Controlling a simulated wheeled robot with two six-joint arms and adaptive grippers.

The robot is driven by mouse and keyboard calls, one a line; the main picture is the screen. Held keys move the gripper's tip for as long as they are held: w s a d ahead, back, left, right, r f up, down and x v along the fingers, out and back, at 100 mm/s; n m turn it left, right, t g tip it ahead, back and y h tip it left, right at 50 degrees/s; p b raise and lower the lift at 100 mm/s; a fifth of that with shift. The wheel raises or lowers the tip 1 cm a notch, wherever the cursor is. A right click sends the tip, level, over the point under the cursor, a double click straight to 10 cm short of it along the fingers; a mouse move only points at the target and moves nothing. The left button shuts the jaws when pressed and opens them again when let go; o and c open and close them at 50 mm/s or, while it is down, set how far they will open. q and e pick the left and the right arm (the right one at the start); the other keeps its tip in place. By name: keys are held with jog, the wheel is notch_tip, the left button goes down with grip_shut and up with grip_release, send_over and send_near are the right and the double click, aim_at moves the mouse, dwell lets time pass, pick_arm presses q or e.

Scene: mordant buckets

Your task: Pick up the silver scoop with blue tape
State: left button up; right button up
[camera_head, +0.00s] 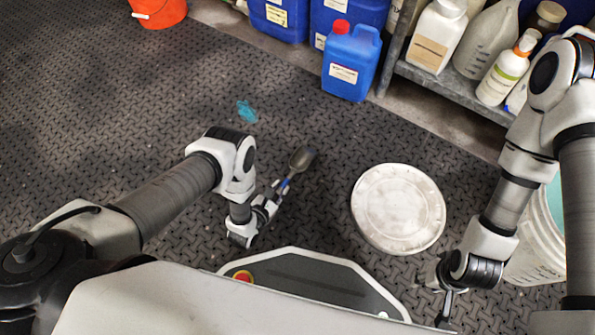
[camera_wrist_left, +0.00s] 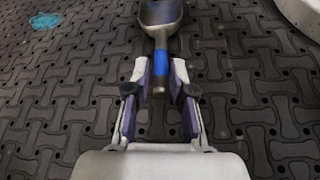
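The silver scoop (camera_head: 302,158) lies just beyond my left gripper (camera_head: 278,190) in the head view, over the dark floor. Its bowl (camera_wrist_left: 161,12) points away from me in the left wrist view, and a blue tape band (camera_wrist_left: 160,62) wraps its handle. The left gripper's two fingers (camera_wrist_left: 160,82) stand apart on either side of the dark handle end, with a small gap showing. I cannot tell how high the fingers are above the floor. My right gripper (camera_head: 446,302) hangs at the lower right, beside the white bucket; its finger opening is unclear.
A round white lid (camera_head: 398,208) lies right of the scoop. A white bucket (camera_head: 535,250) stands behind my right arm. A blue jug (camera_head: 351,62) stands near a grey shelf (camera_head: 455,85) of bottles. A teal splash (camera_head: 246,111) marks the floor, which is clear at left.

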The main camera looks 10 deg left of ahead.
aim_at(286, 182)
pick_arm(q)
jog(key=b+x, duration=0.1)
jog(key=x, duration=0.1)
jog(key=b+x, duration=0.1)
jog(key=x, duration=0.1)
jog(key=b+x, duration=0.2)
jog(key=shift+w+f, duration=0.1)
jog(key=shift+f, duration=0.25)
jog(key=shift+w+d, duration=0.1)
jog(key=shift+w, duration=0.05)
jog(key=shift+r, duration=0.15)
grip_shut()
jog(key=shift+r, duration=0.1)
